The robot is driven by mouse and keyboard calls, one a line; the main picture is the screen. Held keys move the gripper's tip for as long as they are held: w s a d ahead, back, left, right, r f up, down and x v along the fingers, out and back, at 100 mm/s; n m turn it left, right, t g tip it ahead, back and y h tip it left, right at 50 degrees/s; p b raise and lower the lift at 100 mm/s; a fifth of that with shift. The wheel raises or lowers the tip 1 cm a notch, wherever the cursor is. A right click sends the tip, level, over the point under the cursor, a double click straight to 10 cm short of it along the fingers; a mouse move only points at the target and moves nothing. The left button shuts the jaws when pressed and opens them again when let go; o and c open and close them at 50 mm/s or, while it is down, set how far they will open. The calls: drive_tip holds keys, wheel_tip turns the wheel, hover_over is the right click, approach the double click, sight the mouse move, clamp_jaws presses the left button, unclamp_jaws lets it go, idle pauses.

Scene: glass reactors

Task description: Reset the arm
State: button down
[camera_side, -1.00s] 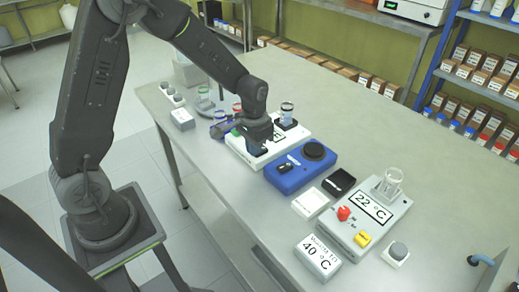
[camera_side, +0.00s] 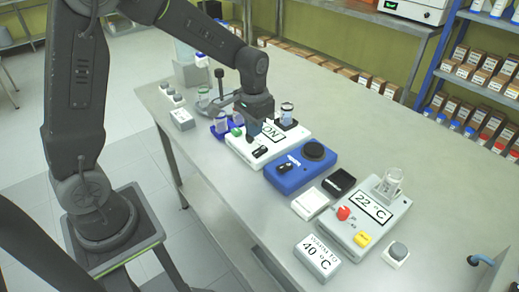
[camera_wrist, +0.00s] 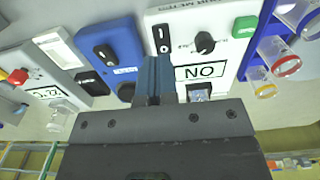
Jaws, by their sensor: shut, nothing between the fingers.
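My gripper (camera_side: 252,126) is shut and empty. In the side view it points down above the white device (camera_side: 262,150), whose display reads "ON". In the wrist view the closed fingers (camera_wrist: 155,75) lie over the white device (camera_wrist: 225,45), left of its display and black knob (camera_wrist: 204,42). Whether the fingertips touch the device cannot be told. A glass vessel with bluish contents (camera_side: 286,115) stands at the far right of the white device.
Right of the white device are a blue device (camera_side: 300,170), a black box (camera_side: 339,182), a white box (camera_side: 310,203) and a hotplate (camera_side: 370,213) reading 22 °C with a beaker (camera_side: 390,181). A "40 °C" sign (camera_side: 317,258) stands in front.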

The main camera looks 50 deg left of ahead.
drive_tip(key=shift+r, duration=0.2)
drive_tip(key=shift+r, duration=0.1)
drive_tip(key=s+d+r+t, duration=0.2)
drive_tip(key=s+r, duration=0.4)
drive_tip(key=s, duration=0.3)
drive_tip(key=s+d+r+t, duration=0.2)
drive_tip(key=s+r, duration=0.4)
drive_tip(key=s, duration=0.4)
drive_tip(key=shift+d+r+t, duration=0.3)
drive_tip(key=shift+t, duration=0.5)
drive_tip(key=shift+w, duration=0.1)
